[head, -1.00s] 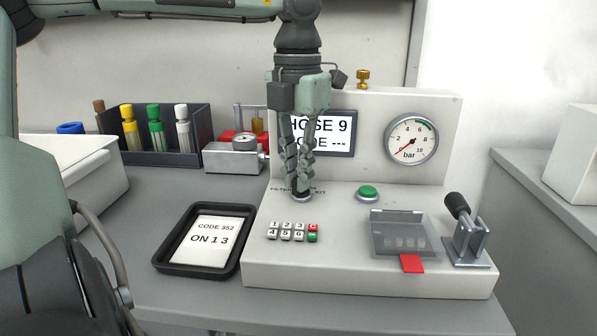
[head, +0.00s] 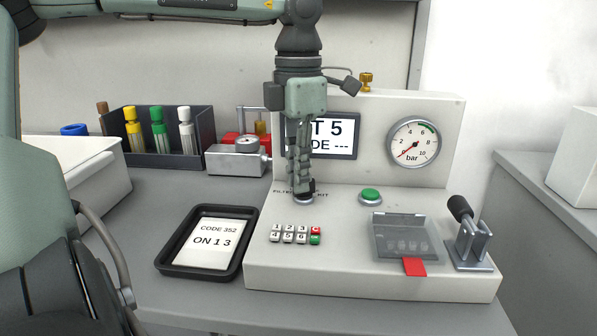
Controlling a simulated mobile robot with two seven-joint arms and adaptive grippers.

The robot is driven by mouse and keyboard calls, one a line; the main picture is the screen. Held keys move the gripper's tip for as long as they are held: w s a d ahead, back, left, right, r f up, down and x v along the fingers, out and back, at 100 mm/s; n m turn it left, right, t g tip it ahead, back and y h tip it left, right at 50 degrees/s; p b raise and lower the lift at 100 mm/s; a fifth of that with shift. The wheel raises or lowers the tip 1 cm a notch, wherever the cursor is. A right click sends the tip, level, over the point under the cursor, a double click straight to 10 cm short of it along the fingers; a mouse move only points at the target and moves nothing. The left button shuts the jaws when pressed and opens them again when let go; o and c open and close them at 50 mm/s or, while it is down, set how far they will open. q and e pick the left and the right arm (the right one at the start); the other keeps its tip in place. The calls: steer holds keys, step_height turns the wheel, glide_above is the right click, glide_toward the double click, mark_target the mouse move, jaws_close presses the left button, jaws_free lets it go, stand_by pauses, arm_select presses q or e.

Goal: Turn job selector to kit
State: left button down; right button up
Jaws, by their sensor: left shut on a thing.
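The job selector (head: 303,201) is a small round knob with a silver base on the bench machine's deck, mostly hidden by my gripper. Printed labels lie behind it: one starting "FILTER" (head: 287,191) to its left and "KIT" (head: 322,195) to its right. My left gripper (head: 304,190) points straight down and is shut on the selector. The screen (head: 335,138) behind it is partly covered by the gripper and shows text ending in "T 5" above "DE ---". My right gripper is not in view.
A keypad (head: 294,234), a green button (head: 370,195), a clear hinged cover (head: 404,237) and a black-handled lever (head: 468,232) are on the deck. A gauge (head: 413,141) reads near zero. A black tray (head: 250,222) holds a card. A tube rack (head: 205,126) stands behind left.

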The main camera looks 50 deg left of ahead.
arm_select(q)
steer(key=c, duration=1.6)
jaws_free()
step_height(320, 180, up, 12)
steer(key=shift+r, duration=0.1)
